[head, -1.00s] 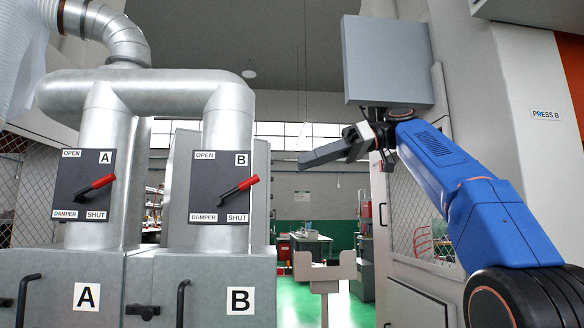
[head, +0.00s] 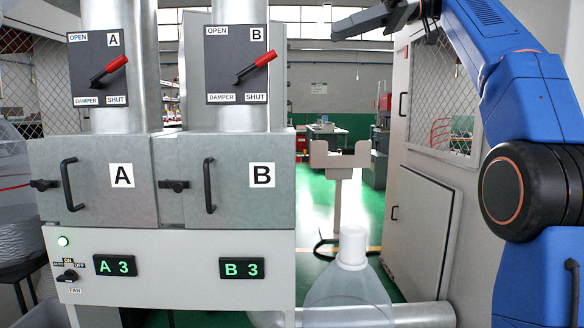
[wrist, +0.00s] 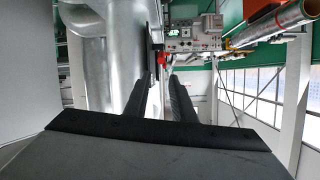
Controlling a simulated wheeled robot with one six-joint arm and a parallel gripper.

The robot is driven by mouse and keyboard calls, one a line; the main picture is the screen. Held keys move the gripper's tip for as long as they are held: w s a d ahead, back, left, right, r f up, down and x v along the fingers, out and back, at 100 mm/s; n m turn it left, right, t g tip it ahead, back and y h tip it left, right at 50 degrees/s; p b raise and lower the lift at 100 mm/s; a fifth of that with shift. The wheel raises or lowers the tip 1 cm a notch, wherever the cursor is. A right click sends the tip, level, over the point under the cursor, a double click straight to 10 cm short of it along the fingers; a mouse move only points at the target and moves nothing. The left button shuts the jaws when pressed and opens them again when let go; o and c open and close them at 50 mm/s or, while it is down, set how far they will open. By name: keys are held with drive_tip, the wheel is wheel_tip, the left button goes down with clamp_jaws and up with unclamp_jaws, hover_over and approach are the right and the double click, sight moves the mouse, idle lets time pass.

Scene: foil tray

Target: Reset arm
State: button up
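My gripper (head: 358,22) is at the top of the head view, right of damper panel B, raised and apart from everything there. In the wrist view its two dark fingers (wrist: 160,88) stand apart with a narrow gap and nothing between them. My blue arm (head: 500,60) comes in from the right and bends at a dark round joint. The black damper panels A (head: 100,85) and B (head: 222,85) each carry a red handle, at A (head: 108,71) and at B (head: 258,70), both slanting up to the right.
Grey cabinet doors A (head: 122,205) and B (head: 240,205) are closed. Below, the displays read A 3 (head: 115,266) and B 3 (head: 242,268), beside a fan knob (head: 68,277) and a lit green lamp (head: 63,241). A grey stand (head: 338,160) and a clear bottle-like container (head: 350,275) are right of the cabinet.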

drive_tip(key=s+d+f+m+t+h, duration=0.1)
drive_tip(key=s+f+m+t+h, duration=0.3)
drive_tip(key=f, duration=0.8)
drive_tip(key=s+f+m+h, duration=0.2)
drive_tip(key=f+m, duration=0.5)
drive_tip(key=f, duration=0.4)
drive_tip(key=s+d+f+m+h, duration=0.1)
drive_tip(key=s+d+f, duration=0.3)
drive_tip(key=f, duration=1)
drive_tip(key=s+d+f+m+h, duration=0.1)
drive_tip(key=s+d+f+h, duration=0.3)
drive_tip(key=s+f, duration=0.7)
drive_tip(key=s+d+f+m+h, duration=0.1)
drive_tip(key=s+d+f+h, duration=0.2)
drive_tip(key=s+f, duration=0.5)
wheel_tip(320, 180, down, 10)
drive_tip(key=shift+d+r+m, duration=0.1)
drive_tip(key=shift+d+m, duration=0.3)
drive_tip(key=shift+d, duration=0.2)
drive_tip(key=o, duration=0.3)
